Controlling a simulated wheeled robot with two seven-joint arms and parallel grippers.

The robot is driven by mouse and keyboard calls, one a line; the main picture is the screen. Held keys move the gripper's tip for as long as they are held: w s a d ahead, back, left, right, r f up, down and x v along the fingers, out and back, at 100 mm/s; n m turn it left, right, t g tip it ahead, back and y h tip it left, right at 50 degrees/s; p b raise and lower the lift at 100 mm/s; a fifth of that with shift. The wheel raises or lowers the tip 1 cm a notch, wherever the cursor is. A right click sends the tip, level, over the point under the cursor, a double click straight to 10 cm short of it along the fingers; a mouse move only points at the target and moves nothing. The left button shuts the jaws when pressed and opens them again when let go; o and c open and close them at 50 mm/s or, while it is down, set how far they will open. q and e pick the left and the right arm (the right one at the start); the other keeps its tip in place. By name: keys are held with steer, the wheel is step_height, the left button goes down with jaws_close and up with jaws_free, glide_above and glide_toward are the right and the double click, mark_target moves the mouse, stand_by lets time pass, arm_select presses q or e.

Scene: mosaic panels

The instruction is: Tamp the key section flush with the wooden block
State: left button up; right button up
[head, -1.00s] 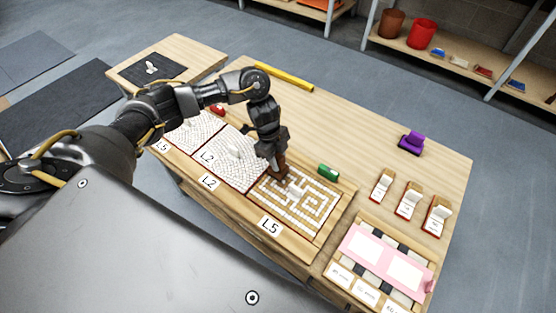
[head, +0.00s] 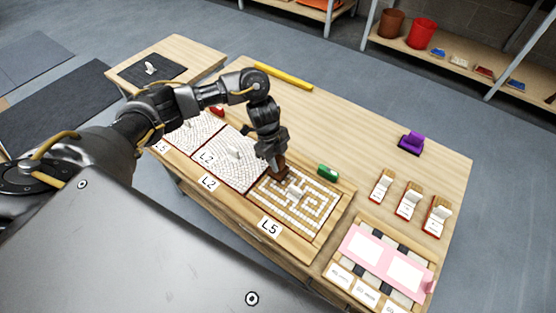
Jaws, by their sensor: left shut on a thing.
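My left gripper (head: 273,160) points down over the upper left part of the L5 mosaic panel (head: 318,237). It is shut on a brown wooden block (head: 279,172), which sits low at the panel's surface; I cannot tell whether it touches. The panel shows a key pattern of pale tiles (head: 311,211) on a brown ground. A paler raised patch of tiles (head: 296,190) lies just right of the block. The gripper hides part of the panel's upper left corner. My right gripper is not in view.
The L2 panel (head: 228,172) lies left of the L5 panel. A green object (head: 328,172) lies close behind it. A purple-handled tool (head: 411,142), several small sample boxes (head: 409,202) and a pink sheet (head: 384,252) are to the right. The table's back middle is clear.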

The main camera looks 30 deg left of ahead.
arm_select(q)
steer(key=shift+f+b, duration=0.3)
steer(key=shift+f, duration=0.25)
stand_by(1.4)
steer(key=shift+s+f+p, duration=0.2)
steer(key=shift+p, duration=0.3)
stand_by(1.3)
